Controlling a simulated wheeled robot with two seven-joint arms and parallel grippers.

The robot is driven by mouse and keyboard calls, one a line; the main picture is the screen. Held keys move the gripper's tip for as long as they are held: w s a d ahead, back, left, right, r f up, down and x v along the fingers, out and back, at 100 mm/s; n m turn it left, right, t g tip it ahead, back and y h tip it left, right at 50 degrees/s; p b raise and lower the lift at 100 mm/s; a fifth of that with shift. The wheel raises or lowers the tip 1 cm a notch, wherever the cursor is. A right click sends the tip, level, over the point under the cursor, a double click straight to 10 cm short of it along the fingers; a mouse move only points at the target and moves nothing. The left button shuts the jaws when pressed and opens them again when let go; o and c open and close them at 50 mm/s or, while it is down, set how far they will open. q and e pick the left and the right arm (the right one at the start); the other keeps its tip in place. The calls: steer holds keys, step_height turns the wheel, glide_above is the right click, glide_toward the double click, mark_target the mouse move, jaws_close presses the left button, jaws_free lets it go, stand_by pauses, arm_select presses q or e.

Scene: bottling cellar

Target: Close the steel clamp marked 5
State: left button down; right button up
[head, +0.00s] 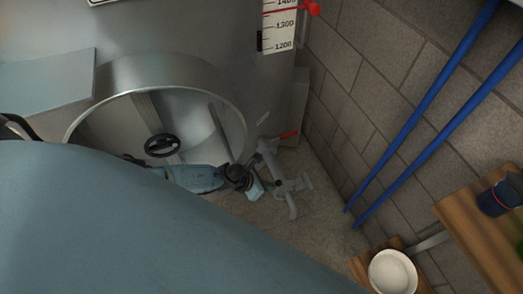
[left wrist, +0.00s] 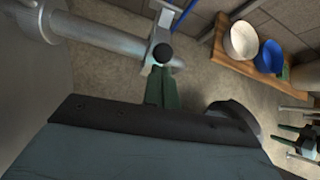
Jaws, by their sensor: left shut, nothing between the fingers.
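A grey metal pipe (left wrist: 105,36) with a steel fitting (left wrist: 160,34) and a black ball knob (left wrist: 163,53) crosses the upper left of the left wrist view. The fitting looks like a clamp, but I cannot read a 5 on it. In the head view, the pipework (head: 290,188) stands low beside the tank, partly behind my left gripper (head: 257,188). In the left wrist view, the green fingers of that gripper (left wrist: 161,86) are shut and empty, their tips close to the knob. I cannot tell whether they touch it. My right gripper is not recognisable in either view.
The tank (head: 190,25) has a round opening with a black handwheel (head: 162,145). A red-handled valve (head: 287,134) is above the pipework. Blue pipes (head: 425,105) run along the block wall. A wooden shelf (head: 470,230) and a white bowl (head: 392,272) are at right.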

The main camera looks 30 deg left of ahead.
arm_select(q)
steer(key=shift+w+d+r, duration=0.15)
steer(key=shift+w+d, duration=0.35)
steer(key=shift+w, duration=0.2)
arm_select(e)
steer(key=shift+d, duration=0.15)
steer(key=shift+s+d, duration=0.1)
steer(key=shift+d, duration=0.1)
arm_select(q)
steer(key=shift+r, duration=0.1)
arm_select(e)
steer(key=shift+r, duration=0.1)
